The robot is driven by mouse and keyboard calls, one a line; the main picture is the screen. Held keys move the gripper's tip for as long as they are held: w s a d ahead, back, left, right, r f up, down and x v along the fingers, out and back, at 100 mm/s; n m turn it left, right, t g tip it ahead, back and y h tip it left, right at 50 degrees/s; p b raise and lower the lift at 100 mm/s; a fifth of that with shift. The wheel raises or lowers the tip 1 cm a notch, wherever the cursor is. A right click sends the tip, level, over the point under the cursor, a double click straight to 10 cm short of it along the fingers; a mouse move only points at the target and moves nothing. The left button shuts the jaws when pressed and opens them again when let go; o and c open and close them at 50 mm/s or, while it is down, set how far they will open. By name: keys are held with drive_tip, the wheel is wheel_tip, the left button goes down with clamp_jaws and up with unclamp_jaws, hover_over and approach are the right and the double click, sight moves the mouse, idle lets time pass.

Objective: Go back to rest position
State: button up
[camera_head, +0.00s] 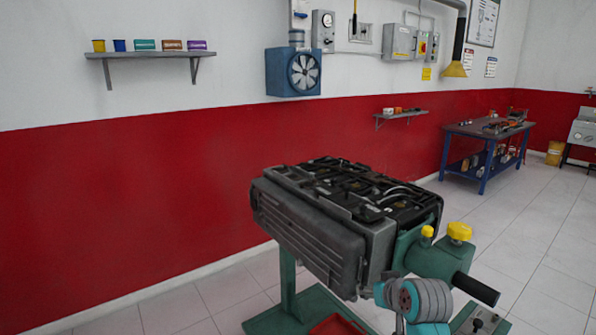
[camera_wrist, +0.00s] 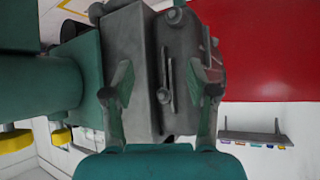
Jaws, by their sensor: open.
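My gripper (camera_wrist: 160,78) shows in the wrist view with its two grey fingers spread apart and nothing held between them. The grey engine block (camera_wrist: 140,60) fills the space beyond and between the fingers; I cannot tell whether they touch it. In the head view the engine (camera_head: 325,225) sits on a green stand (camera_head: 288,285), with a grey side cover and dark parts on top. Grey and teal parts at the lower right of the head view look like my arm; my fingers cannot be made out there.
The stand's yellow knobs (camera_head: 459,231) and black handle (camera_head: 477,289) are beside the engine. A red tray (camera_head: 338,325) lies at the stand's base. A blue workbench (camera_head: 484,150) stands at the back right. Open tiled floor (camera_head: 545,245) lies right of the engine.

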drive_tip(key=s+f+m+t+h, duration=0.1)
drive_tip(key=s+f, duration=1)
drive_tip(key=s, duration=0.2)
drive_tip(key=s+f+m+t, duration=0.1)
drive_tip(key=s+f, duration=0.9)
drive_tip(key=s, duration=0.3)
drive_tip(key=s+r+t, duration=0.1)
drive_tip(key=s+r, duration=0.2)
drive_tip(key=s, duration=0.7)
drive_tip(key=s+r+t, duration=0.1)
drive_tip(key=s+r, duration=0.3)
drive_tip(key=s, duration=0.7)
drive_tip(key=s+r, duration=0.3)
drive_tip(key=s, duration=0.7)
drive_tip(key=shift+s+a+r+n+t+h, duration=0.25)
drive_tip(key=shift+s+r+n+t+h, duration=0.05)
drive_tip(key=shift+r+t+h, duration=0.1)
